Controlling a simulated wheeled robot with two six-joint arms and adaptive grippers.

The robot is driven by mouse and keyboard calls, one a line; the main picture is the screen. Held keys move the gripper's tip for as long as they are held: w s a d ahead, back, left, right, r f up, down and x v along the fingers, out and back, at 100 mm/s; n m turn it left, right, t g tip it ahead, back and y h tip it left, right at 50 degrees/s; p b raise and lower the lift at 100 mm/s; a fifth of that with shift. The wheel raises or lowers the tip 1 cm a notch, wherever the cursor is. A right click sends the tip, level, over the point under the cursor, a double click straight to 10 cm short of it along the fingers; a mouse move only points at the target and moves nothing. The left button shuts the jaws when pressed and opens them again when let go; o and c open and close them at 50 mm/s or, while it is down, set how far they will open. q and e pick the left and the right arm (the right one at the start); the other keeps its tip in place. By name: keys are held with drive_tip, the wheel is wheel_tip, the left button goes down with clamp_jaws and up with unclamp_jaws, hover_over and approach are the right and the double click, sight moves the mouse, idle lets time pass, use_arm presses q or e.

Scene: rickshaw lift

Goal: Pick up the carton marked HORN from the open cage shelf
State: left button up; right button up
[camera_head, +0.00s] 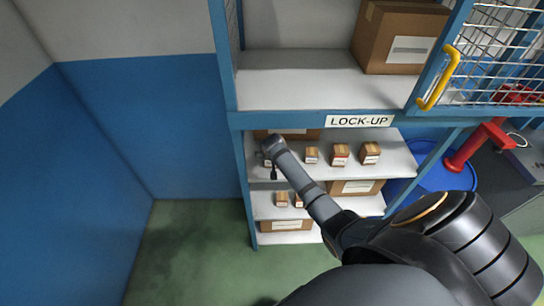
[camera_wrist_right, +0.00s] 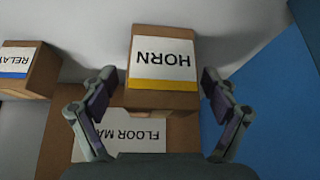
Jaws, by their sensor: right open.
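In the right wrist view the small brown carton marked HORN (camera_wrist_right: 164,72) stands on a pale shelf. Its white label with a yellow band appears upside down. My right gripper (camera_wrist_right: 158,80) is open, with one finger on each side of the carton; whether either touches it I cannot tell. In the head view my right gripper (camera_head: 271,157) reaches the left end of the shelf under the LOCK-UP sign (camera_head: 359,121). The HORN carton cannot be made out there, behind the gripper. My left gripper is not in view.
A carton marked RELAY (camera_wrist_right: 28,70) stands beside HORN, and a larger carton with a partly hidden FLOOR MA label (camera_wrist_right: 122,140) shows below. Several small cartons (camera_head: 340,154) share the shelf. The cage's blue left post (camera_head: 241,180) and yellow-handled mesh door (camera_head: 441,78) bound the space.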

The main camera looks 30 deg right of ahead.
drive_tip(key=shift+w+f, duration=0.1)
drive_tip(key=c, duration=1.5)
drive_tip(key=shift+c, duration=0.3)
drive_tip(key=shift+r, duration=0.2)
drive_tip(key=shift+d+r+b, duration=0.1)
drive_tip(key=shift+r+b, duration=0.15)
drive_tip(key=shift+b, duration=0.05)
drive_tip(key=s+a+b, duration=0.1)
drive_tip(key=s+a, duration=0.3)
drive_tip(key=s, duration=0.3)
drive_tip(key=s+a+b, duration=0.2)
drive_tip(key=s+a, duration=0.3)
drive_tip(key=s, duration=0.3)
drive_tip(key=shift+s+a+r, duration=0.25)
drive_tip(key=shift+r, duration=0.15)
